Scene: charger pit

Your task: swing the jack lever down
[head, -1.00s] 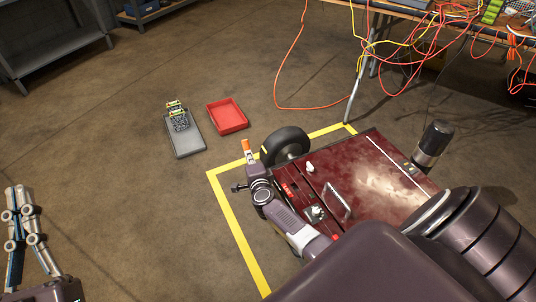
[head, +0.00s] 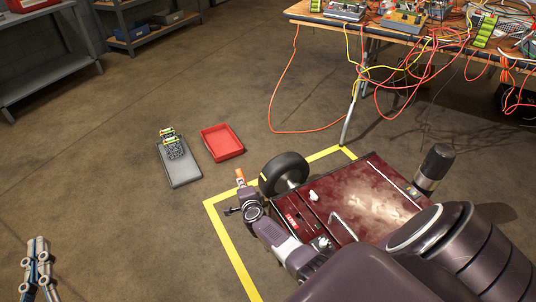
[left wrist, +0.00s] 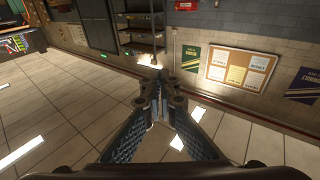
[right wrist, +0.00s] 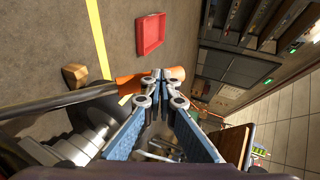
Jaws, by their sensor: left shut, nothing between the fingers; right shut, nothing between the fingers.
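An orange grip (head: 240,175), which looks like the end of the jack lever, stands by the front left corner of the red cart (head: 375,200). In the right wrist view the orange grip (right wrist: 130,85) lies across, just behind my fingertips. My right gripper (right wrist: 159,78) is shut and empty, its tips overlapping the grip in the picture. Whether they touch it I cannot tell. In the head view my right wrist largely hides the gripper and the lever's lower part. My left gripper (head: 38,245) is shut and empty at the lower left; it also shows in the left wrist view (left wrist: 157,85).
A black wheel (head: 285,174) sits at the cart's corner. Yellow floor tape (head: 228,245) borders the cart. A red tray (head: 222,142) and a grey plate (head: 180,168) lie beyond. A cable-strewn table (head: 400,35) stands at upper right.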

